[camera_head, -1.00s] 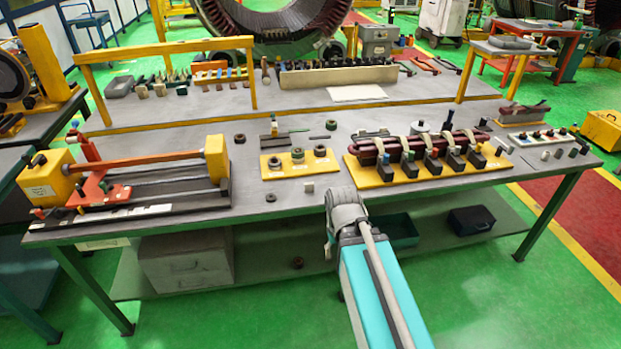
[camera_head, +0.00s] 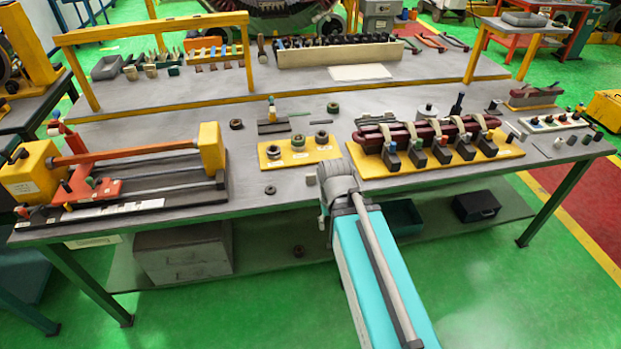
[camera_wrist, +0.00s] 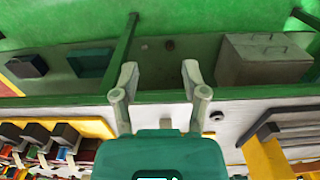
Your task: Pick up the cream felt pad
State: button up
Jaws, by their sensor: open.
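A flat, pale cream sheet (camera_head: 360,72), which looks like the felt pad, lies on the back part of the worktop in the head view, in front of a long cream rack. It is not seen in the wrist view. My gripper (camera_wrist: 160,72) is open and empty in the wrist view, its two fingers apart over the front edge of the table. In the head view my wrist is at the table's front edge, well short of the sheet, and the fingers are hidden there.
A yellow fixture with a dark red coil (camera_head: 432,150) stands right of my wrist. A yellow plate with rings (camera_head: 298,152) is to the left. A yellow frame (camera_head: 155,30) stands over the back left worktop. A lower shelf holds a grey box (camera_head: 183,252).

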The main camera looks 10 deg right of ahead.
aim_at(311, 175)
jog(key=o, duration=0.4)
jog(key=shift+w+a, duration=0.15)
jog(key=shift+w, duration=0.1)
jog(key=shift+o, duration=0.8)
jog(key=w+r+t+p, duration=0.1)
jog(key=w+t, duration=0.3)
jog(key=w, duration=1.9)
jog(key=shift+w+r+t, duration=0.3)
jog(key=shift+r, duration=0.4)
jog(key=shift+f, duration=0.15)
jog(key=b+x, duration=0.8)
jog(key=shift+f, duration=0.15)
jog(key=shift+b+x, duration=2.4)
jog(key=shift+x, duration=0.25)
